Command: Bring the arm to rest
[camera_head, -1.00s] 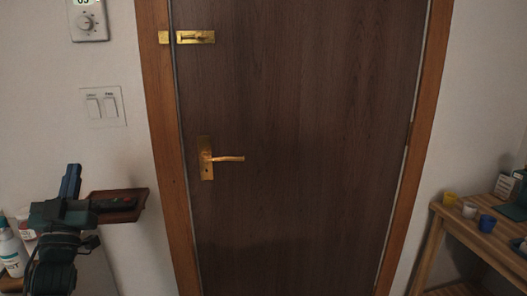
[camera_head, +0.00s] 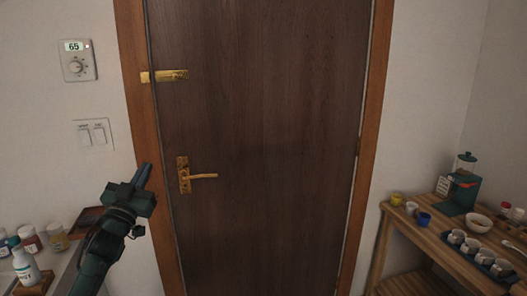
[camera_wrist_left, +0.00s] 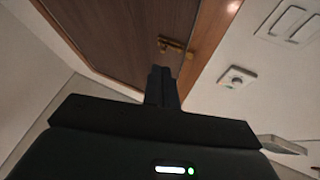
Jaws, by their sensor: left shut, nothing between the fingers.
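My left gripper (camera_head: 143,176) is raised in front of the door frame at the lower left of the head view. It is shut and empty, with its fingers together and pointing up. In the left wrist view the closed fingers (camera_wrist_left: 161,86) stand at the middle, in front of the brown door (camera_wrist_left: 125,35). My right gripper is in neither view.
The door (camera_head: 260,130) is shut, with a brass handle (camera_head: 184,176) and a brass latch (camera_head: 165,76). A thermostat (camera_head: 77,61) and switches (camera_head: 94,134) are on the left wall. Bottles (camera_head: 26,266) stand at lower left. A wooden table (camera_head: 440,248) with cups stands at right.

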